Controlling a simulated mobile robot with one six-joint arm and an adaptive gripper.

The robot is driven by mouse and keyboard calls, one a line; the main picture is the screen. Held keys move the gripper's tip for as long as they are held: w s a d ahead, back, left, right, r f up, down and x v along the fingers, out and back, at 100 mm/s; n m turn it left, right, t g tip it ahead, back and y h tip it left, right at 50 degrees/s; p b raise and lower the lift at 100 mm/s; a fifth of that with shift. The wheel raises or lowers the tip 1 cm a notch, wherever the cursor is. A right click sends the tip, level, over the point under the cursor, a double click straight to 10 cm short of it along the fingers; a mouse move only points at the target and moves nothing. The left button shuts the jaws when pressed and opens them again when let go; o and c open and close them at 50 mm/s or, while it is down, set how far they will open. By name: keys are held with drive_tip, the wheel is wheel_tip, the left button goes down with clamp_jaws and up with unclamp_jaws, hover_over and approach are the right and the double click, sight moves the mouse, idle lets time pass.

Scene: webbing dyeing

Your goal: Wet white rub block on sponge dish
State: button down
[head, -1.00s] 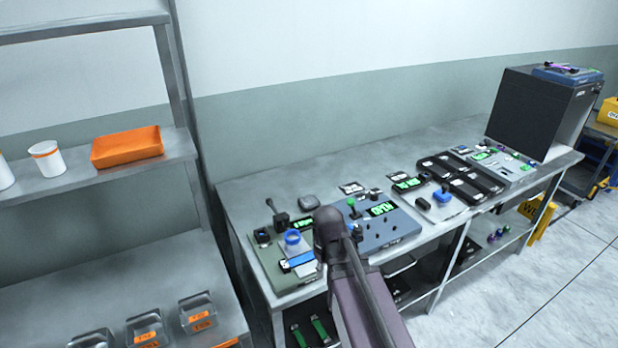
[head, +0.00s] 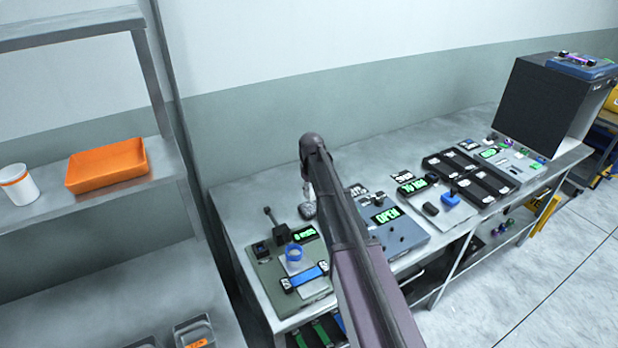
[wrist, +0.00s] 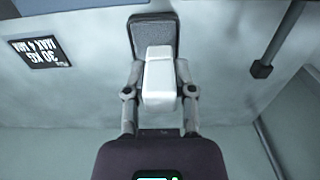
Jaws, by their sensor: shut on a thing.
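My gripper (wrist: 160,92) is shut on the white rub block (wrist: 158,80), with one finger on each side of it. The sponge dish (wrist: 154,33), a rounded grey pad in a dark rim, lies just beyond the block in the wrist view. The block's far end overlaps the dish in the picture; I cannot tell whether they touch. In the head view the sponge dish (head: 307,211) is at the back of the bench, partly behind my arm. The gripper's tip (head: 307,188) shows just above it, and the block is not clear there.
A black label card (wrist: 40,52) lies to one side of the dish. A lever's dark knob (wrist: 262,69) stands on the other side. In the head view, a green-grey station with a blue ring (head: 294,253) and a blue-grey panel (head: 398,237) stand in front. Bare bench lies behind.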

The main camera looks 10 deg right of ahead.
sight(310, 207)
drive_tip(key=w, duration=0.2)
drive_tip(key=shift+w+d+r, duration=0.1)
drive_tip(key=shift+w+r, duration=0.1)
drive_tip(key=shift+w, duration=0.1)
drive_tip(key=shift+f, duration=0.2)
drive_tip(key=shift+f+b, duration=2.85)
drive_tip(key=shift+b, duration=0.15)
drive_tip(key=shift+f+b, duration=0.4)
drive_tip(key=shift+s+f, duration=0.1)
drive_tip(key=shift+s, duration=0.05)
idle(0.8)
wheel_tip(310, 207, up, 7)
drive_tip(key=p, duration=0.6)
drive_tip(key=shift+p, duration=0.4)
